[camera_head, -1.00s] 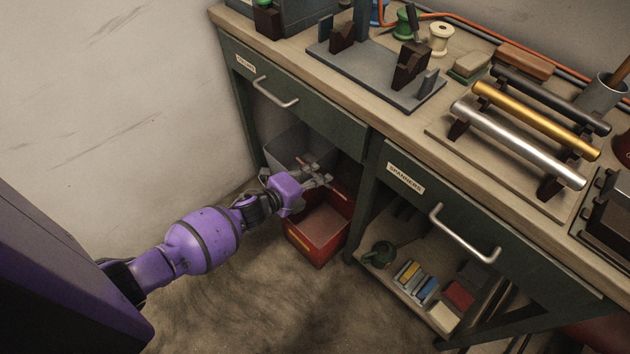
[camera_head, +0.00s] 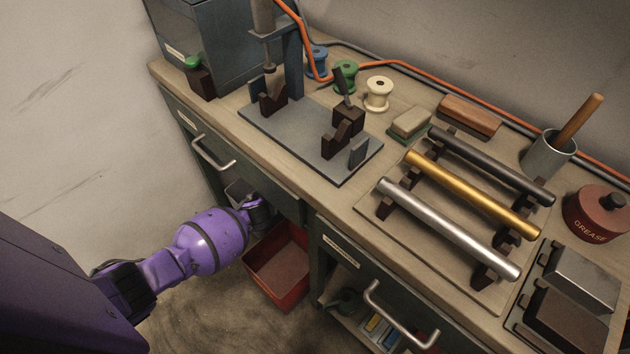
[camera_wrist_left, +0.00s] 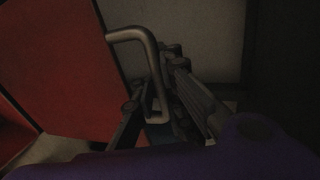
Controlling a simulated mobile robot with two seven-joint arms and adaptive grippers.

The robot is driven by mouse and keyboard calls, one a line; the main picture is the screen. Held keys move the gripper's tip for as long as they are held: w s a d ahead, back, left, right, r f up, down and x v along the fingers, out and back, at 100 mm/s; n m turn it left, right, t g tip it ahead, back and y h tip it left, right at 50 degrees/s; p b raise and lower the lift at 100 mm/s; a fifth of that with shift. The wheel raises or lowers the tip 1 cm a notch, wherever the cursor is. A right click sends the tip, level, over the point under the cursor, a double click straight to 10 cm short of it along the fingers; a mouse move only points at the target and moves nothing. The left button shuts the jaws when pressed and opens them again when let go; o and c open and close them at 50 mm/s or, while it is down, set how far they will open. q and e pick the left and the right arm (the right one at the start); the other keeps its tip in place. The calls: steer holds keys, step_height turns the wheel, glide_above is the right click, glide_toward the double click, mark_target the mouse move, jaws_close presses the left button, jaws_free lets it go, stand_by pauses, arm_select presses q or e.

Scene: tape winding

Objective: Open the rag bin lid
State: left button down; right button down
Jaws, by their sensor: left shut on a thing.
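The red rag bin (camera_head: 273,285) stands on the floor under the bench in the head view. Its top looks open there, with a brownish inside; its far side is hidden by the bench. In the left wrist view a red panel (camera_wrist_left: 60,65), seemingly the lid, stands steeply with a bent metal handle (camera_wrist_left: 133,34) at its edge. My left gripper (camera_wrist_left: 157,108) is shut on this handle. In the head view my left arm reaches under the bench edge, and its fingers are hidden. My right gripper is not in view.
A drawer handle (camera_head: 213,157) juts out just above my left forearm, and the bench front (camera_head: 260,190) overhangs the bin. A second drawer handle (camera_head: 395,318) is to the right. The benchtop holds a fixture plate, spools and several rods. Floor left of the bin is clear.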

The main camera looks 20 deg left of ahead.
arm_select(q)
steer(key=shift+w+d+r, duration=0.15)
steer(key=shift+w+d, duration=0.05)
steer(key=shift+w, duration=0.4)
steer(key=c, duration=1.8)
jaws_free()
steer(key=shift+c, duration=0.2)
steer(key=shift+s, duration=0.1)
steer(key=v, duration=1.2)
